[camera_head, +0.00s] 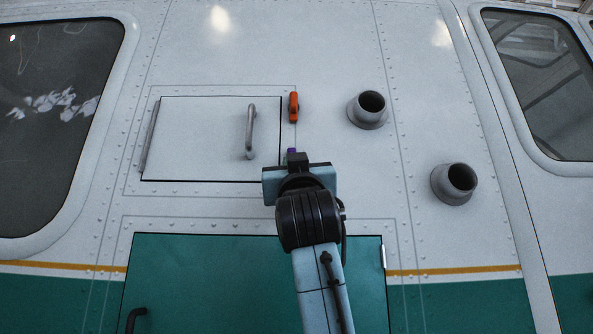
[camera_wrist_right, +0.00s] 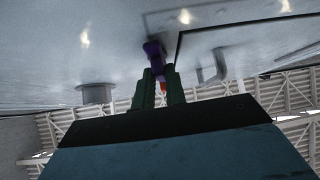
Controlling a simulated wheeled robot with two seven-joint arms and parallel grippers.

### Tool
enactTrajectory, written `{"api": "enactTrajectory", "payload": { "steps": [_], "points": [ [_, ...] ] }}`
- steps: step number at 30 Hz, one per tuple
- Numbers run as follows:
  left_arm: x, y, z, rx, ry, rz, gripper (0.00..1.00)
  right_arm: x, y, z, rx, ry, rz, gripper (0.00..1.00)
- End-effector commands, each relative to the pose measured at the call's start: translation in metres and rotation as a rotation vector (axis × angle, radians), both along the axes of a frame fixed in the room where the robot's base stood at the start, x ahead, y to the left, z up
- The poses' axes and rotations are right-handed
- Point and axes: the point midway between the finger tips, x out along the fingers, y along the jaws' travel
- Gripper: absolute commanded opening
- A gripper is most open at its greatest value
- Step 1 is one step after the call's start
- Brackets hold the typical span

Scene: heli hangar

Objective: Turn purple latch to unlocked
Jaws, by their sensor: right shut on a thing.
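The purple latch (camera_head: 291,151) shows only as a small bit above my right gripper (camera_head: 299,168) in the head view. The gripper and wrist hide the rest. In the right wrist view the purple latch (camera_wrist_right: 153,49) lies at the tips of the green fingers of my right gripper (camera_wrist_right: 158,74), which are shut on it. The latch sits by the lower right corner of a white hatch panel (camera_head: 205,130). Its exact turn cannot be told. My left gripper is not in view.
An orange latch (camera_head: 293,107) sits above the purple one, right of the hatch handle (camera_head: 250,132). Two grey pipe stubs (camera_head: 368,109) (camera_head: 455,183) stick out on the right. A green panel (camera_head: 215,285) lies below. The wall between hatch and stubs is clear.

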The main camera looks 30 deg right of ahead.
Motion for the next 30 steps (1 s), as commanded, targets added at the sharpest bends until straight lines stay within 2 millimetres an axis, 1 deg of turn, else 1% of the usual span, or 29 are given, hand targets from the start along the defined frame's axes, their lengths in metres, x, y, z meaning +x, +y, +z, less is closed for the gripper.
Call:
{"api": "enactTrajectory", "payload": {
  "steps": [9,24,25,29,30],
  "points": [
    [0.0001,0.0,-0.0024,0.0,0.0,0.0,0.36,0.0019,0.0025,-0.0006,0.089,-0.052,0.002,0.0],
    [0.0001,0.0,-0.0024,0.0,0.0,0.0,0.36,0.0011,0.0016,0.0004,0.103,-0.063,0.001,0.0],
    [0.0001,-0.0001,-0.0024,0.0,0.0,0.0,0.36,0.0011,0.0016,0.0004,0.103,-0.063,0.001,0.15],
    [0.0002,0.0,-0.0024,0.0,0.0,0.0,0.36,0.001,0.0016,0.0004,0.103,-0.063,0.0,0.32],
    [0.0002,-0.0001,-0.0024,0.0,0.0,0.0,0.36,0.0009,0.0015,0.0004,0.103,-0.063,0.0,0.35]
  ]
}}
